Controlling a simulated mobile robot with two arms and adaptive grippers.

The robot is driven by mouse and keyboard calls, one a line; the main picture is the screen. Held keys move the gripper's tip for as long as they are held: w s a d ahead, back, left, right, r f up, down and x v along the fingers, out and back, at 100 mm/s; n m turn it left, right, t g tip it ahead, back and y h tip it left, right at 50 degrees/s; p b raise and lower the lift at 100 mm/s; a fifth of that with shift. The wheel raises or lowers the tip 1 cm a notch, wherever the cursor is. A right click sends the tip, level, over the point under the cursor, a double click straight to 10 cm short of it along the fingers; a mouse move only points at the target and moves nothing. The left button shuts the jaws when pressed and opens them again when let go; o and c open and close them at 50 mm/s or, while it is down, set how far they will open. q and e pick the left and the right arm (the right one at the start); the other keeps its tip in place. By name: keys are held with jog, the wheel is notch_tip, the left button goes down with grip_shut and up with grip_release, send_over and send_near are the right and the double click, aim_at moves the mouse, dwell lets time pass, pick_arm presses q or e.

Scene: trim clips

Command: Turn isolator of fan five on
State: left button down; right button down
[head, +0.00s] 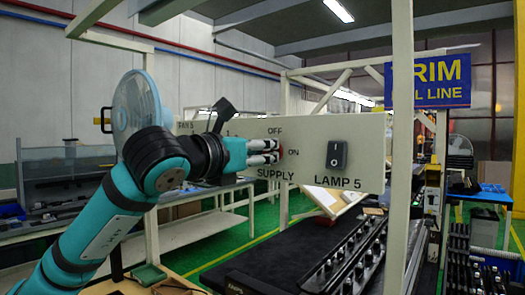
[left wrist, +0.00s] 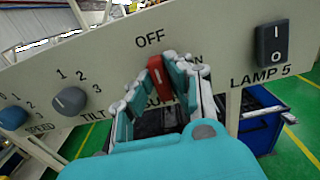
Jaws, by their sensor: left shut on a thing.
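The pale control panel (head: 310,170) carries a red isolator handle labelled SUPPLY, with OFF above it and ON to its right. In the left wrist view the red handle (left wrist: 158,75) stands nearly upright, its upper end toward OFF. My left gripper (head: 277,151) is at the handle, its fingers on either side and shut on it; it also shows in the left wrist view (left wrist: 160,85). In the head view the fingers hide most of the handle. A light-blue fan (head: 138,100) stands behind my left arm. My right gripper is not in view.
A dark LAMP 5 rocker switch (head: 336,155) sits right of the isolator. In the left wrist view, a grey TILT knob (left wrist: 69,101) and a blue SPEED knob (left wrist: 12,118) are at left. A pale post (head: 401,140) stands at the panel's right.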

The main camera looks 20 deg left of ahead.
pick_arm(q)
jog(key=shift+f+m+b, duration=0.1)
jog(key=shift+m+b, duration=0.55)
jog(key=shift+m, duration=0.15)
jog(key=shift+m+b, duration=0.55)
jog(key=shift+m, duration=0.25)
jog(key=m+b, duration=0.1)
jog(key=m, duration=0.1)
jog(key=shift+d+m, duration=0.1)
jog(key=shift+m, duration=0.3)
jog(key=m+b, duration=0.1)
jog(key=m, duration=0.1)
jog(key=shift+s+m, duration=0.1)
jog(key=shift+m, duration=0.2)
jog(key=m, duration=0.4)
jog(key=shift+d+m+b, duration=0.1)
jog(key=shift+m+b, duration=0.2)
jog(key=shift+b, duration=0.05)
jog(key=m, duration=0.4)
jog(key=shift+f+m, duration=0.15)
jog(key=shift+m, duration=0.15)
